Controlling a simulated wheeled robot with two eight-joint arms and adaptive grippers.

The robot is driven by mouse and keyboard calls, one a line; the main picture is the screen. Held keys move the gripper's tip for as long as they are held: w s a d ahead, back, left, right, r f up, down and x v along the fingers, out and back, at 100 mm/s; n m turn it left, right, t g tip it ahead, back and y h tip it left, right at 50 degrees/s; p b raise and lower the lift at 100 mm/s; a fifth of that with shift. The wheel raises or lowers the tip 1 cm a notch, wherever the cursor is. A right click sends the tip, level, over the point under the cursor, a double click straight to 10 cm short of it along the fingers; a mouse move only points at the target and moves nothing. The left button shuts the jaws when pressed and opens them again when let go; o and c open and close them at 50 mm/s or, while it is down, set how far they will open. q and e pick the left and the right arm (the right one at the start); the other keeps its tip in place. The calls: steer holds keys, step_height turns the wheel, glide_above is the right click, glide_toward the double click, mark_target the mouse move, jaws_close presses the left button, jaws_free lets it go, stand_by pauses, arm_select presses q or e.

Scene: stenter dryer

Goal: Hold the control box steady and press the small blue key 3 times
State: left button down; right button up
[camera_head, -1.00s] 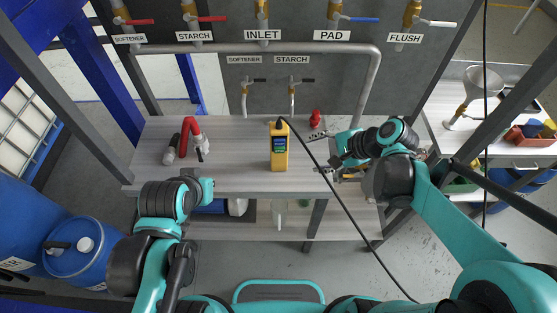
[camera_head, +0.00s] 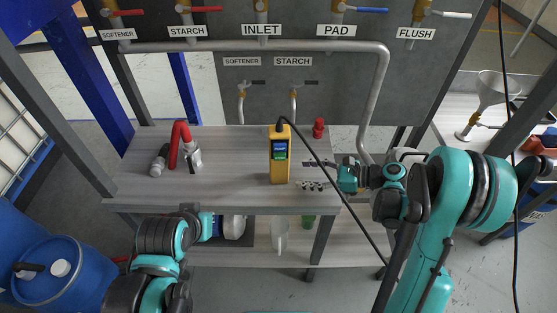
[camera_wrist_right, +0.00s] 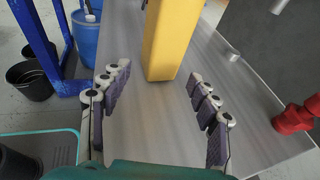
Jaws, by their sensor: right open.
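The yellow control box (camera_head: 280,168) stands upright on the grey table, a black cable at its top. In the right wrist view the box (camera_wrist_right: 172,40) is ahead of the open fingers (camera_wrist_right: 158,73), apparently beyond the tips, not gripped. My left arm is low at the table's front left edge; its gripper (camera_head: 200,224) shows only partly and its fingers are unclear.
A red-handled pipe fitting (camera_head: 180,148) lies on the table's left. A small red object (camera_head: 318,127) stands behind the box to the right. The black cable (camera_head: 345,205) hangs across the table front near my right gripper. Pipes and valves line the panel behind.

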mark_target(283, 173)
steer(key=b+x, duration=0.2)
steer(key=x, duration=0.6)
steer(key=shift+a+f, duration=0.1)
steer(key=c, duration=0.8)
stand_by(0.9)
